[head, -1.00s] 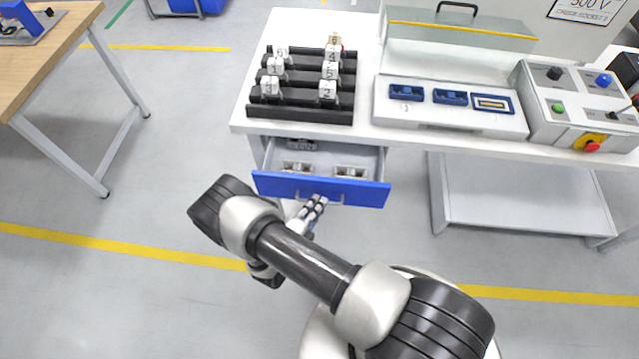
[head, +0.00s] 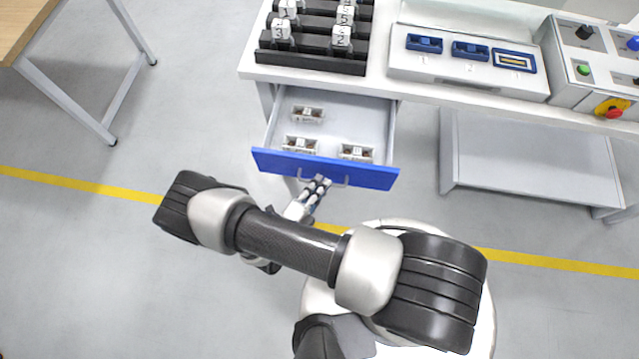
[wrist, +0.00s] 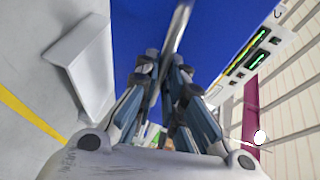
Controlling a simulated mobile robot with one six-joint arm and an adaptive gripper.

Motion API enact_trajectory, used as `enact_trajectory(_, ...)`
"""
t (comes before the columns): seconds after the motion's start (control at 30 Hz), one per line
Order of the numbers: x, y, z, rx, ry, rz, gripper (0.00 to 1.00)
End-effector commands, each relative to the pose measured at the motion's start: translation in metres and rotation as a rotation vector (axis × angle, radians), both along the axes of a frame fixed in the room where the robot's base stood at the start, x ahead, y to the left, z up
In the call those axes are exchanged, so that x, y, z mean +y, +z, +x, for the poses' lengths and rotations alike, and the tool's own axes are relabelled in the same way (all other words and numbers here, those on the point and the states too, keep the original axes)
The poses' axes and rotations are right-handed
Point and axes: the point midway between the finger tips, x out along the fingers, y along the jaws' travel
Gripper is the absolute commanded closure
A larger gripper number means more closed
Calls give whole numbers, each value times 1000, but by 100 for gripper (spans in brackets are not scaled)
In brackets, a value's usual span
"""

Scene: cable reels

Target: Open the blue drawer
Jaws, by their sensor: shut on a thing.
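The blue drawer (head: 270,161) is pulled out from under the white workbench, and its grey inside shows in the head view. Its blue front fills the upper middle of the wrist view (wrist: 225,40). My gripper (head: 318,184) is at the drawer's front, shut on the metal handle (head: 340,183). In the wrist view the fingers of my gripper (wrist: 165,75) close around the handle bar (wrist: 178,30). Several small clear boxes lie in the drawer, one at the back (head: 308,113) and others nearer the front (head: 356,152).
On the workbench (head: 380,82) stand a black rack (head: 310,63) with numbered reels, a panel with blue sockets (head: 470,50) and a control box (head: 585,65). A wooden-topped table (head: 25,30) is at the upper left. The floor left of the drawer is clear.

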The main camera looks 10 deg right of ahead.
Motion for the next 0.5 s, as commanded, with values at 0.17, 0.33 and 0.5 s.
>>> enact_trajectory(0.17, 1, 0, 1, -1, 1, 2, 83)
enact_trajectory(0.33, 0, 0, 1, -1, 1, 1, 71)
enact_trajectory(0.5, 0, 0, 0, -1, 1, 1, 70)
